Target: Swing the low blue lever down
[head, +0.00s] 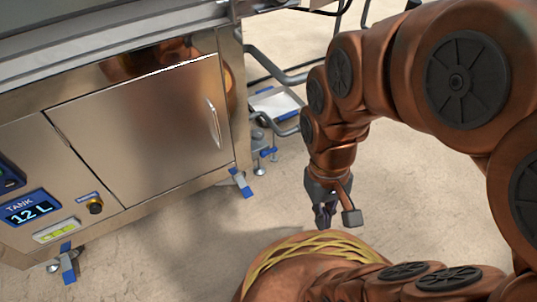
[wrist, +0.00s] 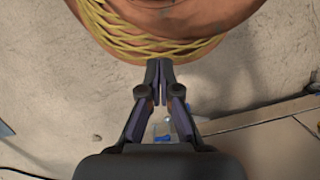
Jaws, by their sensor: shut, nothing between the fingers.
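Blue levers show low on the machine's feet in the head view. One blue lever (head: 241,183) is at the cabinet's near right corner, and another blue lever (head: 69,262) is at its lower left corner. A third, smaller blue one (head: 268,152) is farther back. I cannot tell which is meant. My gripper (head: 325,222) hangs over open floor to the right of the corner lever, apart from it. In the wrist view my gripper (wrist: 160,66) has its fingertips together and empty. A small blue part (wrist: 162,130) shows between the finger linkages, partly hidden.
Bent metal tubes (head: 275,70) stand behind. The floor (head: 200,240) between cabinet and gripper is clear.

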